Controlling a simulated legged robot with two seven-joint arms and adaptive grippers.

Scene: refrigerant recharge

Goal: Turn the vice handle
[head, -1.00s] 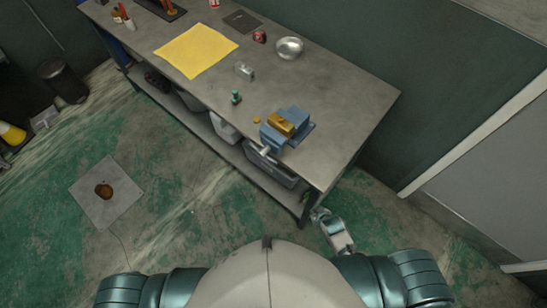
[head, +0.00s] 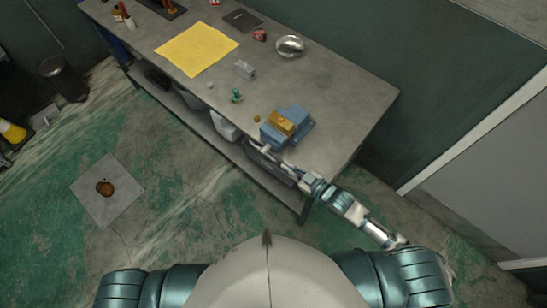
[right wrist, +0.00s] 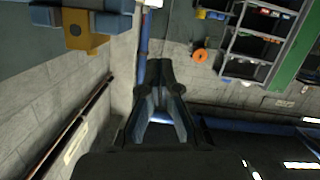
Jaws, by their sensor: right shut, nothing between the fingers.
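The blue vice (head: 288,128) with a gold-coloured block (head: 281,122) in its jaws sits on the workbench near its front right corner. Its pale handle (head: 265,149) sticks out at the front edge of the bench. My right gripper (head: 287,167) is just in front of the bench edge, a little right of and below the handle, and looks apart from it. In the right wrist view its fingers (right wrist: 165,65) are shut with nothing between them. The vice (right wrist: 95,14) shows there at the top left. My left gripper is not in view.
The grey workbench (head: 345,110) carries a green object (head: 236,95), a small metal block (head: 244,69), a yellow cloth (head: 196,49) and a metal bowl (head: 290,46). A lower shelf with bins lies under the bench. The bench top right of the vice is clear.

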